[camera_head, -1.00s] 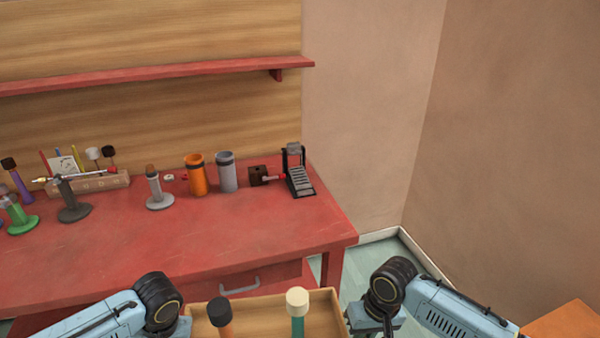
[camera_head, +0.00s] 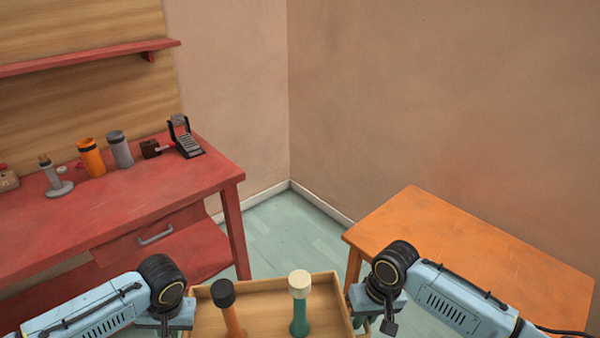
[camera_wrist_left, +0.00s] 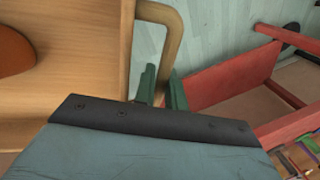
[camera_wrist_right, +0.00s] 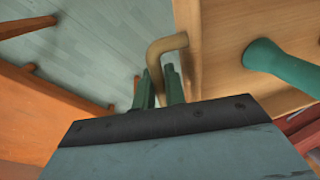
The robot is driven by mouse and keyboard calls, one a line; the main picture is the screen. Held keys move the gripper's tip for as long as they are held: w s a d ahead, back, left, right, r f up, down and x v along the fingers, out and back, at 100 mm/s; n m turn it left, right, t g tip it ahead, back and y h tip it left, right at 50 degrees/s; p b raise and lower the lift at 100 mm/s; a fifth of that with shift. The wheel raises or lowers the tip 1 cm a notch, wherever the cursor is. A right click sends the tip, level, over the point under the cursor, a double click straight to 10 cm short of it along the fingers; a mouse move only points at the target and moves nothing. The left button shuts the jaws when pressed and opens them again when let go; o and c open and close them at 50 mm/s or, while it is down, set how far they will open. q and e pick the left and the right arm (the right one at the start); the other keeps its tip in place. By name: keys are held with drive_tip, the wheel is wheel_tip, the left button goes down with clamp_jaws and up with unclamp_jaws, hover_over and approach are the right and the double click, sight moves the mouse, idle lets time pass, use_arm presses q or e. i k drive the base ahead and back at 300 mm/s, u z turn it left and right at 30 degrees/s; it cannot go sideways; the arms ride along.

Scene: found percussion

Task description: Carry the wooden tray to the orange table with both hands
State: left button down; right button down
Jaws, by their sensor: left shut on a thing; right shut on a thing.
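The wooden tray (camera_head: 262,284) is held up between my two arms at the bottom of the head view. Two mallet-like pieces stand in it: an orange one with a black top (camera_head: 229,307) and a green one with a cream top (camera_head: 300,303). My left gripper (camera_wrist_left: 161,88) is shut on the tray's handle (camera_wrist_left: 172,35) at its left end. My right gripper (camera_wrist_right: 158,88) is shut on the other handle (camera_wrist_right: 166,45). The orange table (camera_head: 470,245) stands to the right, beyond my right arm; its visible top is bare. The tray's near side is cut off.
A red workbench (camera_head: 120,200) stands at the left. It carries a grey cylinder (camera_head: 119,150), an orange cylinder (camera_head: 91,157), a grey stand (camera_head: 57,180) and a black pedal-like device (camera_head: 185,138). Open floor (camera_head: 285,235) lies between the bench and the orange table.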

sight(466, 256)
drive_tip(key=z, duration=0.35)
drive_tip(key=i, duration=0.55)
drive_tip(key=z, duration=1)
drive_tip(key=i, duration=0.85)
drive_tip(key=z, duration=0.5)
drive_tip(key=i, duration=0.6)
drive_tip(key=z, duration=0.05)
